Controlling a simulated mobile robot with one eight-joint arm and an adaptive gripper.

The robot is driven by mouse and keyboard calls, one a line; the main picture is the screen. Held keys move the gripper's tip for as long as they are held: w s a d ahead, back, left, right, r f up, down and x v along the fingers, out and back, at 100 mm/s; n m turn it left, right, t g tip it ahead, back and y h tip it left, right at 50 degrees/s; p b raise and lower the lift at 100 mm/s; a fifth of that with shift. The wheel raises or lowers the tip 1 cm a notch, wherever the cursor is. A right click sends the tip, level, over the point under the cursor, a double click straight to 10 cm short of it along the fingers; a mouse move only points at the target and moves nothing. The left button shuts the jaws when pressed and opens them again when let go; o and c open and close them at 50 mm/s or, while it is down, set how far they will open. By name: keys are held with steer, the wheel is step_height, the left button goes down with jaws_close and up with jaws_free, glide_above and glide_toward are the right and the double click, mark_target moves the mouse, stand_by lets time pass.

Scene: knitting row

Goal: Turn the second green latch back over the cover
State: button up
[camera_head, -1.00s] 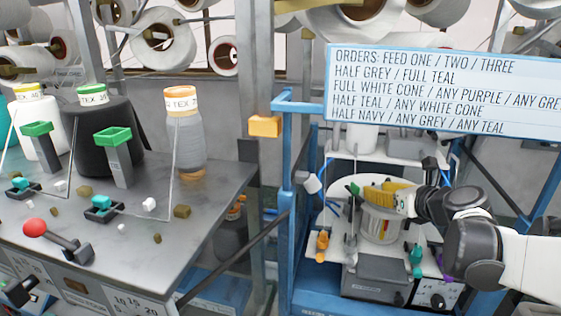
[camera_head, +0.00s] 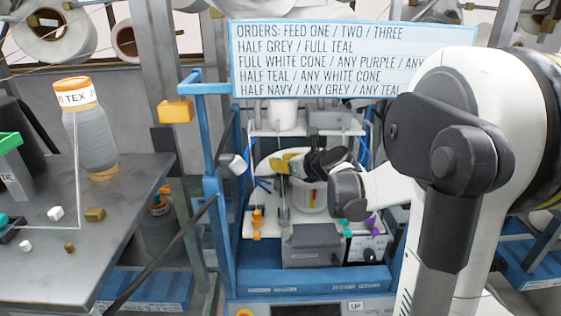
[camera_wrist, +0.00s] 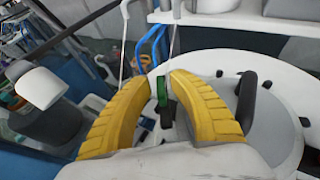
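In the wrist view my gripper (camera_wrist: 158,80) has its two yellow fingers spread apart. A green latch (camera_wrist: 162,92) with a dark base stands in the gap between the fingertips, and I see no clear contact with either finger. The round white cover (camera_wrist: 280,85), with a black handle (camera_wrist: 247,98), lies behind and right of the right finger. In the head view my gripper (camera_head: 281,163) is at the upper left of the white drum (camera_head: 311,196) in the blue frame. My wrist hides much of the cover, and I cannot make out the latch there.
Blue frame posts (camera_head: 214,230) stand left of the drum. A grey box (camera_head: 312,245) is in front of it, with orange (camera_head: 257,219) and purple (camera_head: 374,227) parts at the sides. A grey table (camera_head: 110,215) with a yarn cone (camera_head: 92,130) is at left.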

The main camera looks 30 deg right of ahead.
jaws_close()
steer(key=shift+d, duration=0.1)
steer(key=n+g+y+b, duration=0.1)
steer(key=n+y+b, duration=0.1)
steer(key=n+y, duration=0.1)
steer(key=shift+f+n+y+b, duration=0.1)
steer(key=shift+n+y+b, duration=0.25)
steer(key=shift+y, duration=0.35)
steer(key=n+g+y+b, duration=0.1)
steer(key=n+g+y, duration=0.1)
steer(key=n+y, duration=0.1)
steer(key=shift+n+y, duration=0.3)
steer(key=shift+n, duration=0.15)
steer(key=shift+n+g+y+b, duration=0.5)
steer(key=shift+n+g+y, duration=0.8)
steer(key=shift+n+g, duration=0.55)
steer(key=shift+g, duration=0.35)
